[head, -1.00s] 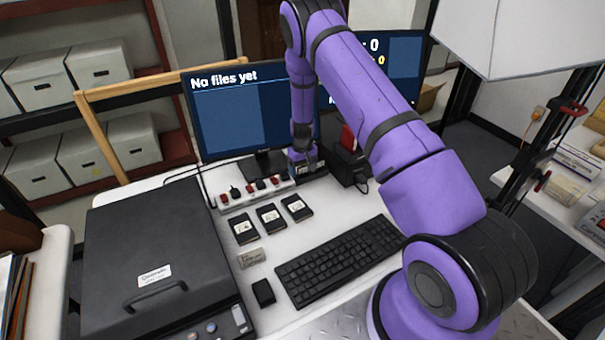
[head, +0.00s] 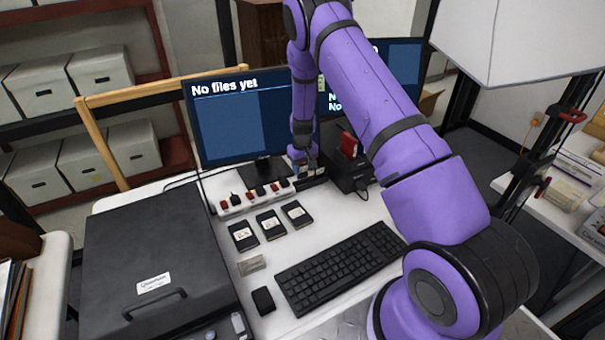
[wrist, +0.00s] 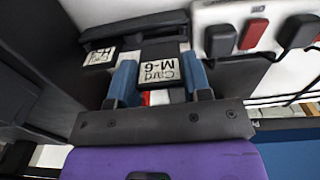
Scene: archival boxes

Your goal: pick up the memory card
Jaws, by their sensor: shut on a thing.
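In the head view my gripper (head: 304,160) is at the back of the desk, in front of the monitors. The card is too small there to make out. A second labelled card (wrist: 98,57) sits beside it at the left in the wrist view, by a dark holder (wrist: 125,27). I cannot tell whether the held card is clear of the holder.
A power strip (head: 240,200) with red and black plugs lies left of my gripper. A black box with a red piece (head: 349,145) stands right. Three labelled black cards (head: 270,224), a keyboard (head: 340,268) and a scanner (head: 155,270) are nearer. Monitors (head: 235,120) stand behind.

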